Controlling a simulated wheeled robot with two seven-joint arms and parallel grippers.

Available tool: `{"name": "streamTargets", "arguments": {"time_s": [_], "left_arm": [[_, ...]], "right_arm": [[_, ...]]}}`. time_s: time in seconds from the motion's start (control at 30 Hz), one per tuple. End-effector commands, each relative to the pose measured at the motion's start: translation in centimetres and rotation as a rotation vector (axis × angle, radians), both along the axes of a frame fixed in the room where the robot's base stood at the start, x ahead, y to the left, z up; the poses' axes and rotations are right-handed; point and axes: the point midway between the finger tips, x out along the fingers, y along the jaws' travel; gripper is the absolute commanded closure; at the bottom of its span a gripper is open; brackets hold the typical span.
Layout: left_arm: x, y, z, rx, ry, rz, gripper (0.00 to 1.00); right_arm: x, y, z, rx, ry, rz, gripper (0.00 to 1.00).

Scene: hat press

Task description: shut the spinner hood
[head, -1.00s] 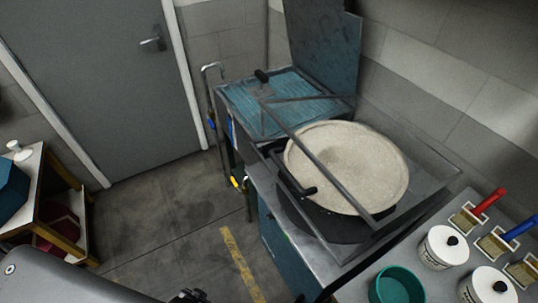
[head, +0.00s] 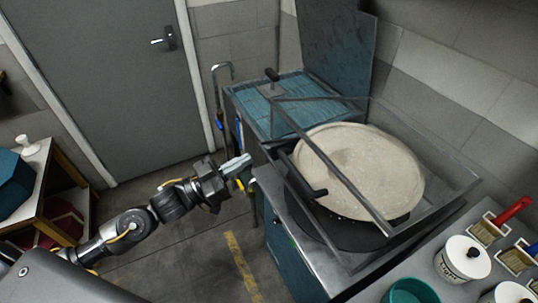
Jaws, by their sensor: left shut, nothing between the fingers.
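The spinner hood (head: 340,178) is a clear, dark-framed cover over a round drum with a pale, speckled top (head: 365,165). A dark bar of its frame crosses in front of the drum. A black handle (head: 306,184) shows at the drum's left side; I cannot tell whether it belongs to the hood. How far open the hood stands is hard to tell through its clear panes. My left gripper (head: 240,164) is shut and empty, just left of the spinner and apart from the hood and handle. My right gripper is not in view.
A teal-topped unit (head: 300,112) with a black knob and a raised dark panel (head: 330,45) stands behind the spinner. White pots (head: 462,259), a green bowl (head: 412,292) and brushes (head: 512,211) are at lower right. A wooden shelf (head: 45,175) stands at left. The floor between is clear.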

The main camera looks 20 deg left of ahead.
Motion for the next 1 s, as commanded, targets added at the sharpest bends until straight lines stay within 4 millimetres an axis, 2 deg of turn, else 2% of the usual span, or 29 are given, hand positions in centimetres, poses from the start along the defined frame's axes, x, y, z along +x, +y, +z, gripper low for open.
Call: {"name": "streamTargets", "arguments": {"time_s": [0.17, 0.6, 0.67, 0.8, 1.0], "left_arm": [[1.2, -1.1, 0.9, -0.002, -0.004, 0.002, 1.00], [7.1, -7.0, 3.1, -0.001, 0.001, 0.003, 1.00], [6.9, -6.7, 1.4, 0.003, 0.007, 0.004, 1.00], [6.8, -6.6, -0.3, 0.002, 0.005, 0.004, 1.00], [6.7, -6.5, -1.3, 0.001, 0.000, 0.003, 1.00]], "right_arm": [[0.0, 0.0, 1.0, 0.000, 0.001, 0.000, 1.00], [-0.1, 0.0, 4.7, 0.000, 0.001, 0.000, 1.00], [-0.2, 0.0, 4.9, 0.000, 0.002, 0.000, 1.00], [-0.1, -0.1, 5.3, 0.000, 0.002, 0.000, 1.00], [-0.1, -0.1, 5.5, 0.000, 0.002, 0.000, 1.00]]}}
